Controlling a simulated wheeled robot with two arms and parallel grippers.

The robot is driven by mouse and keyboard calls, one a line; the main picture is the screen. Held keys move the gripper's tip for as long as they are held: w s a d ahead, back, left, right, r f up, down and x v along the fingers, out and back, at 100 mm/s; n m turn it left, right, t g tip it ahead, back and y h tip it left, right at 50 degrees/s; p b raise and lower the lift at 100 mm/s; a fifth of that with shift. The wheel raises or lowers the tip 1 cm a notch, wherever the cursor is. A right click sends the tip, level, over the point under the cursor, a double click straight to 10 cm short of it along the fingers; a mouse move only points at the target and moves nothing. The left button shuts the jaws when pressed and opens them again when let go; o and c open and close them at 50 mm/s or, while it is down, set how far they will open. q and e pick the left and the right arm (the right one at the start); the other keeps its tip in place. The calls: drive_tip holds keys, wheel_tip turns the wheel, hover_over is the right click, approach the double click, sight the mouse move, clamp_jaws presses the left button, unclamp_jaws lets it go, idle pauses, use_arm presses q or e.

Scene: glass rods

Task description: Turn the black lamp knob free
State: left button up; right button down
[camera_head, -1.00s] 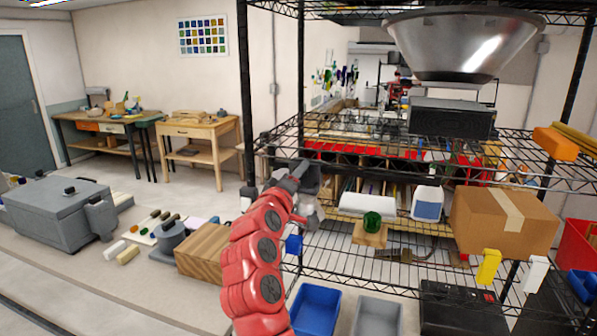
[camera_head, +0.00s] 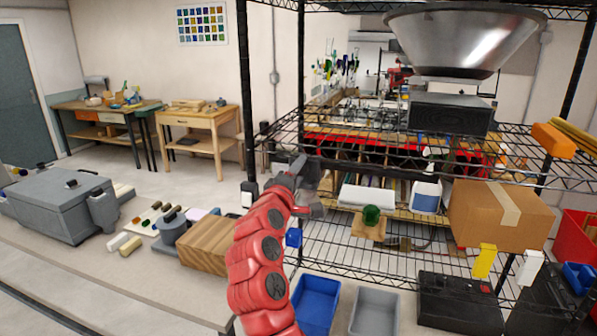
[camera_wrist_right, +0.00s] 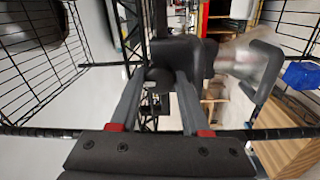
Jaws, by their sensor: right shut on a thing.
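My right gripper (camera_head: 299,172) is at the left front post of the wire shelf, at the end of my red arm. In the right wrist view its two grey fingers (camera_wrist_right: 163,80) reach forward and are shut on a small dark round knob (camera_wrist_right: 158,74). The knob sits beside a dark grey lamp bracket. The lamp (camera_wrist_right: 236,58) has a shiny grey part and a black loop-like frame to the right. In the head view the grey lamp body (camera_head: 309,200) is partly hidden by the gripper. My left gripper is out of view.
The wire shelf's black post (camera_wrist_right: 131,30) and rods lie close around the gripper. A wooden block (camera_head: 205,248) lies left of my arm.

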drive_tip(key=shift+c, duration=1.9)
unclamp_jaws()
drive_tip(key=shift+f, duration=0.15)
